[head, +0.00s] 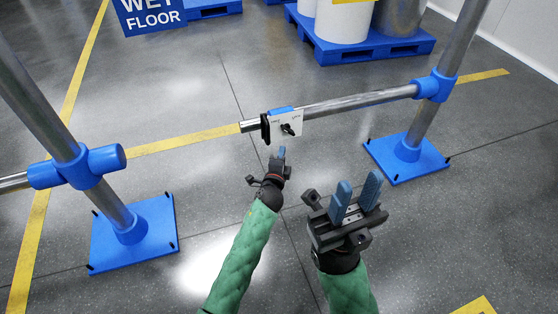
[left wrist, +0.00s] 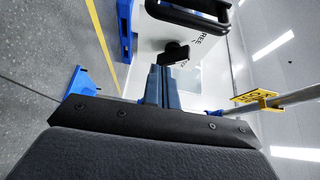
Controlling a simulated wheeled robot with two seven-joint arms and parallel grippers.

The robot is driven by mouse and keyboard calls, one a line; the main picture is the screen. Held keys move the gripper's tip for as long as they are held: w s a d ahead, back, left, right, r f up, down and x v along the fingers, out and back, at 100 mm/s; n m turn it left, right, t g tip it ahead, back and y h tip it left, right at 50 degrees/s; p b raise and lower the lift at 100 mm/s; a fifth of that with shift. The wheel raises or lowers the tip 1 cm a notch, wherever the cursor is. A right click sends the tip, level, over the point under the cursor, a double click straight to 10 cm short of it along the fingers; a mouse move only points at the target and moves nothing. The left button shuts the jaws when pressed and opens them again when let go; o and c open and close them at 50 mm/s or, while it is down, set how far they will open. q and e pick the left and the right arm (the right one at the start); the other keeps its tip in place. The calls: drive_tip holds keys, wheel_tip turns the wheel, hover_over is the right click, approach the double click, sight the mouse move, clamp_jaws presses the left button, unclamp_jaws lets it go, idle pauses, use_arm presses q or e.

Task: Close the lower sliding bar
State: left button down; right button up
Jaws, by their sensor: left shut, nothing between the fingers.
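The lower sliding bar (head: 355,101) is a metal tube running through the blue collar (head: 434,87) on the right post. Its free end stops in mid-floor, apart from the blue socket (head: 105,158) on the left post. A white plate (head: 290,122) with a black knob and black handle sits near that end. The plate (left wrist: 207,75), knob (left wrist: 174,53) and handle (left wrist: 185,14) also show in the left wrist view. My left gripper (head: 278,154) is shut and empty, just below the plate; its fingertips (left wrist: 160,72) are close to the knob. My right gripper (head: 358,190) is open and empty, lower right.
The posts stand on blue base plates (head: 158,240) and (head: 425,160) with black bolts. Behind are a blue pallet (head: 375,50) with drums (head: 342,22) and a wet floor sign (head: 150,17). The floor between the posts is clear, with yellow lines.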

use_arm(q)
drive_tip(key=shift+w+a+b, duration=0.15)
drive_tip(key=shift+w+a, duration=0.3)
drive_tip(key=shift+w, duration=0.35)
drive_tip(key=shift+w+a+b, duration=0.15)
drive_tip(key=shift+w+a, duration=0.35)
drive_tip(key=shift+w, duration=0.25)
drive_tip(key=shift+w+a+b, duration=0.15)
drive_tip(key=shift+w+a, duration=0.3)
drive_tip(key=shift+w, duration=0.35)
drive_tip(key=shift+a, duration=0.1)
